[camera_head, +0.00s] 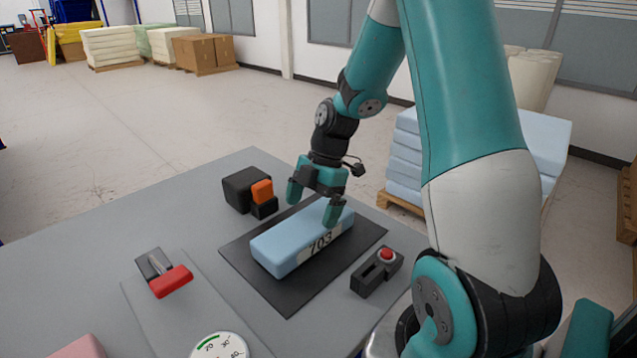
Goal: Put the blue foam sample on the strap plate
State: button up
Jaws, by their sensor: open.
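The blue foam sample (290,243) is a light blue block with a white "703" label on its near side. It lies flat on a thin dark plate (290,299) on the grey table. No straps show on this plate, and I cannot tell if it is the strap plate. My gripper (312,211) points down at the far right part of the foam. Its jaws are open, with one finger on the far side and one in front of the near side by the label. I cannot tell whether either finger touches the foam.
A black block with an orange part (262,191) stands behind the plate. A black box with a red button (386,255) is at its right. A red-handled device (171,281), a dial (218,346) and a pink block (78,347) are at the left front. The left table area is clear.

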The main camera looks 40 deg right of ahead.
jog(key=v, duration=0.6)
jog(key=s+a+r+m, duration=0.2)
jog(key=a+r, duration=0.1)
jog(key=a, duration=0.4)
jog(key=s+a+r+m, duration=0.2)
jog(key=a+m, duration=0.1)
jog(key=a, duration=0.5)
jog(key=s+a+r+m, duration=0.2)
jog(key=s+a+m, duration=0.4)
jog(key=s+a, duration=0.4)
jog(key=s, duration=0.2)
jog(key=shift+s, duration=0.25)
